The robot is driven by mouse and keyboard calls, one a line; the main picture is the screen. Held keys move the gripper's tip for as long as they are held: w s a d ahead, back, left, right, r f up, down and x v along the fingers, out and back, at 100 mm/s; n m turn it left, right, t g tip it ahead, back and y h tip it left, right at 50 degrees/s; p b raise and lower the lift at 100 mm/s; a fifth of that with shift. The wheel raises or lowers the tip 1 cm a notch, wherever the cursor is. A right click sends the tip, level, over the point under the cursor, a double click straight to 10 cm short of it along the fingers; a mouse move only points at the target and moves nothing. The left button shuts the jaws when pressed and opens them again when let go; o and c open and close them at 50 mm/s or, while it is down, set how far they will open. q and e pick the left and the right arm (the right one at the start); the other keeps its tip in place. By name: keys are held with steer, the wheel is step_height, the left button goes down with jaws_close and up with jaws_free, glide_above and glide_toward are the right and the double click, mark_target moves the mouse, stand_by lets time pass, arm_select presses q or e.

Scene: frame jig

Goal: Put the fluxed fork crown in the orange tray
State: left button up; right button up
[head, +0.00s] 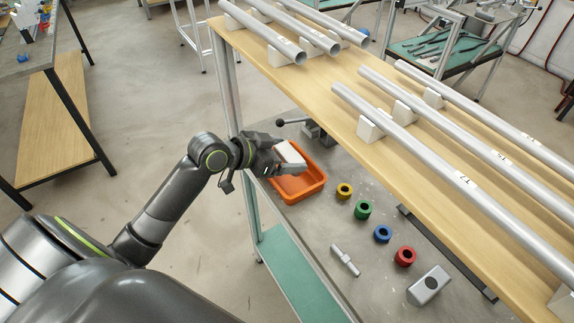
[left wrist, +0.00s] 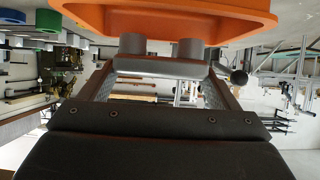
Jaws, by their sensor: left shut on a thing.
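My left gripper (head: 284,158) is at the orange tray (head: 301,187), over its back left part. It is shut on a pale grey piece, which I take to be the fork crown (head: 291,153). In the left wrist view the crown (left wrist: 160,66) is a bar with two short round stubs, held between both fingers. The orange tray (left wrist: 165,14) shows there at the top edge, close to the stubs. I cannot tell whether crown and tray touch. No flux can be made out. My right gripper is not in view.
Yellow (head: 344,191), green (head: 362,209), blue (head: 382,233) and red (head: 405,256) rings stand on the grey bench. A stepped shaft (head: 345,260) and a grey block with a hole (head: 429,285) lie nearer. A wooden shelf (head: 345,104) with metal tubes overhangs the bench behind.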

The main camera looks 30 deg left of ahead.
arm_select(q)
steer(key=shift+f, duration=0.4)
step_height(320, 180, down, 3)
steer(key=shift+d+r, duration=0.1)
steer(key=shift+r, duration=0.1)
steer(key=shift+f, duration=0.4)
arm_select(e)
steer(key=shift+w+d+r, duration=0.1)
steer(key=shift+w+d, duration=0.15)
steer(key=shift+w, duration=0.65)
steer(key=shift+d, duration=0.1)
arm_select(q)
steer(key=o, duration=1)
steer(key=shift+f, duration=0.15)
steer(key=shift+c, duration=0.2)
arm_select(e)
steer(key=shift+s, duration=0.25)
